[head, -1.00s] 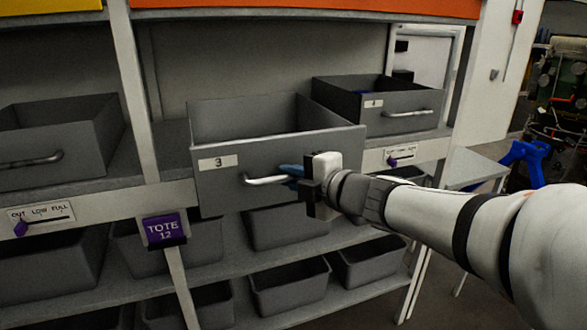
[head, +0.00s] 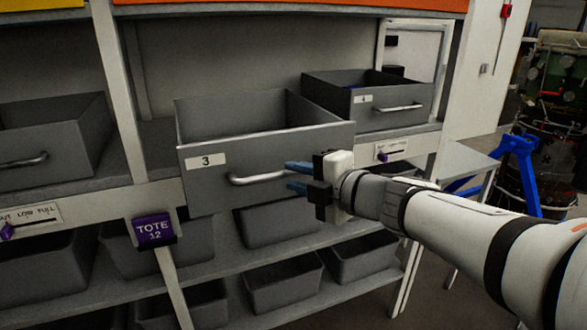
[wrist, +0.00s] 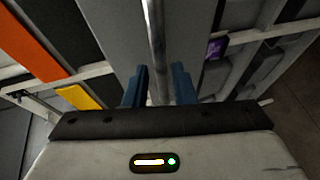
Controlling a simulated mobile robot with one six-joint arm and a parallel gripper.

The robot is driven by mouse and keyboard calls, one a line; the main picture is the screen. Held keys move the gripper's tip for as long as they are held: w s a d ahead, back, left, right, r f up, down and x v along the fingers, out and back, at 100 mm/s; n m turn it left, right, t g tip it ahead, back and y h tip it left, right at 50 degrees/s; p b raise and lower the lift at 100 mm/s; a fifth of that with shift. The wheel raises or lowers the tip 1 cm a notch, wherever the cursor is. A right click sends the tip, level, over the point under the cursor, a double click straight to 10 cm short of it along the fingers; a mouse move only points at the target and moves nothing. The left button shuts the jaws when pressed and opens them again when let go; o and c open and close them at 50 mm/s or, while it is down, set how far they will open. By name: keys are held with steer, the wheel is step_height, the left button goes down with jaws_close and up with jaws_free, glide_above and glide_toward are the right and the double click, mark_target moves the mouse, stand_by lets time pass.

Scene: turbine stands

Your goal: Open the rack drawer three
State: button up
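Drawer three (head: 270,152), grey with a white "3" label (head: 206,160), stands pulled out from the rack, its open top showing. Its metal bar handle (head: 258,178) is on the front. My gripper (head: 291,176) is at the right end of this handle, its two blue fingers spread apart. In the wrist view the fingers of my gripper (wrist: 157,72) are also apart. The handle bar (wrist: 156,35) runs between and beyond their tips, and I see no finger closed on it. The drawer's back end is hidden by its front and sides.
Drawer 4 (head: 393,121) sits further back on the right, and another grey drawer (head: 50,145) is at left. A purple "TOTE 12" tag (head: 154,230) hangs on the rack post. Grey bins (head: 283,286) fill the lower shelves. A blue stand (head: 520,160) is at right.

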steer(key=v, duration=0.3)
steer(key=shift+s+d, duration=0.25)
steer(key=shift+d, duration=0.05)
steer(key=w+d+m+t+h, duration=0.4)
steer(key=d+m+h, duration=0.25)
steer(key=m, duration=0.25)
steer(key=s+d+f+m+g+h, duration=0.2)
steer(key=s+d+f+m+h, duration=0.1)
steer(key=d+f+m+h, duration=0.5)
steer(key=s+f+m+g+y, duration=0.1)
steer(key=s+f+m+g, duration=0.3)
steer(key=s, duration=0.3)
steer(key=s+a+f+m+g+y, duration=0.1)
steer(key=s+f+m+g, duration=0.4)
steer(key=s, duration=0.3)
steer(key=shift+f+m+g+y, duration=0.3)
steer(key=shift+f+g+y, duration=0.1)
steer(key=shift+f, duration=0.2)
